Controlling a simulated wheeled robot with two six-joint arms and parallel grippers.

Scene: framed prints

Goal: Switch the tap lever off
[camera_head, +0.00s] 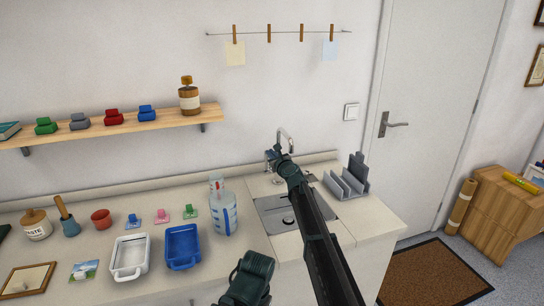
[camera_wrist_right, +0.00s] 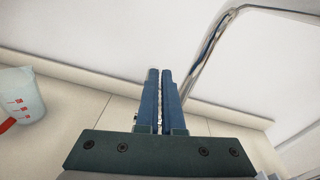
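The chrome tap (camera_head: 285,138) rises behind the sink (camera_head: 268,203) at the back of the counter. Its curved spout also shows in the right wrist view (camera_wrist_right: 213,40), just right of my fingers. My right gripper (camera_head: 271,157) is at the tap, beside the lower part of the spout. In the wrist view its two blue fingers (camera_wrist_right: 160,73) are close together with only a thin gap. A little shiny metal shows in that gap; I cannot tell whether the fingers touch it. The tap lever is not clearly visible, hidden by my gripper.
A measuring jug (camera_head: 224,214) stands left of the sink, with a blue tray (camera_head: 182,246) and a white tray (camera_head: 129,257) further left. A grey rack (camera_head: 347,180) stands right of the sink. A wooden shelf (camera_head: 100,130) is on the wall.

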